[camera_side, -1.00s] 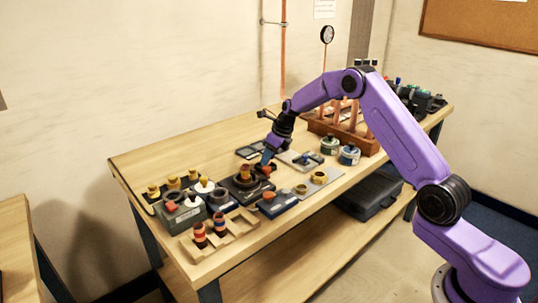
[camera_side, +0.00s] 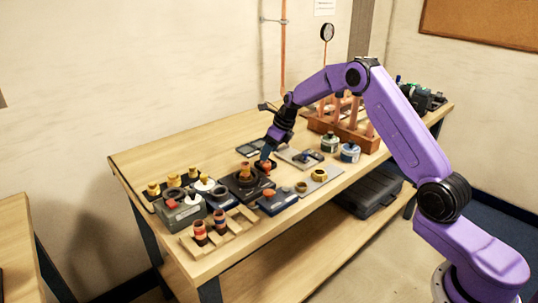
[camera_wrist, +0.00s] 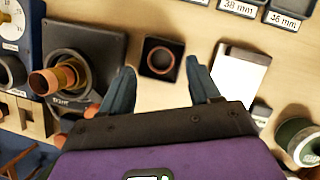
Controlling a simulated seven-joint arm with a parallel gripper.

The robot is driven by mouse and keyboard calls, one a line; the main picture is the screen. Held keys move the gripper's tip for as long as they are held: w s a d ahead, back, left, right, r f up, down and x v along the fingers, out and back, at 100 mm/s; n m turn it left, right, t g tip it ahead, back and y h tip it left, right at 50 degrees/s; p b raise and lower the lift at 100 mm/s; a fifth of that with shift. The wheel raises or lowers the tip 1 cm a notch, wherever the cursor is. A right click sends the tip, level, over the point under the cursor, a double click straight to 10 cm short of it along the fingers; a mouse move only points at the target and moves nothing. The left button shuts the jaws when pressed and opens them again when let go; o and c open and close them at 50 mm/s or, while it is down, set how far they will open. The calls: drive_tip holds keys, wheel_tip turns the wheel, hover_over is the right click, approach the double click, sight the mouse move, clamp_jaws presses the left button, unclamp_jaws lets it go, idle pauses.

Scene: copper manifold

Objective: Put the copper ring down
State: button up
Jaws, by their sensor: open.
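The copper ring (camera_wrist: 160,59) shows in the wrist view as a reddish-brown ring lying in a small dark square holder (camera_wrist: 150,42). My gripper (camera_wrist: 161,78) is open, with one blue-grey finger on either side of the picture's middle and the ring showing between and just beyond the fingertips. Nothing is held between the fingers. In the side view my gripper (camera_side: 266,154) is low over the middle of the bench, and the ring there is too small and partly covered to make out clearly.
A white pad (camera_wrist: 240,75) and a green spool (camera_wrist: 300,140) are to the right. In the side view, a wooden rack of copper tubes (camera_side: 345,134) stands behind right.

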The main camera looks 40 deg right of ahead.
drive_tip(key=v, duration=1.1)
drive_tip(key=s+a+r+n+g, duration=0.2)
drive_tip(key=s+a+n+g, duration=0.1)
drive_tip(key=s+a+n, duration=1.7)
drive_tip(key=s+d+f+n, duration=0.1)
drive_tip(key=s+d+n, duration=0.1)
drive_tip(key=s+n, duration=1)
drive_tip(key=s+d+f+n+g+h, duration=0.1)
drive_tip(key=s+d+f+n, duration=0.1)
drive_tip(key=s+n, duration=1)
drive_tip(key=s+d, duration=0.1)
drive_tip(key=s, duration=0.1)
drive_tip(key=shift+s+d, duration=0.15)
drive_tip(key=shift+s, duration=0.2)
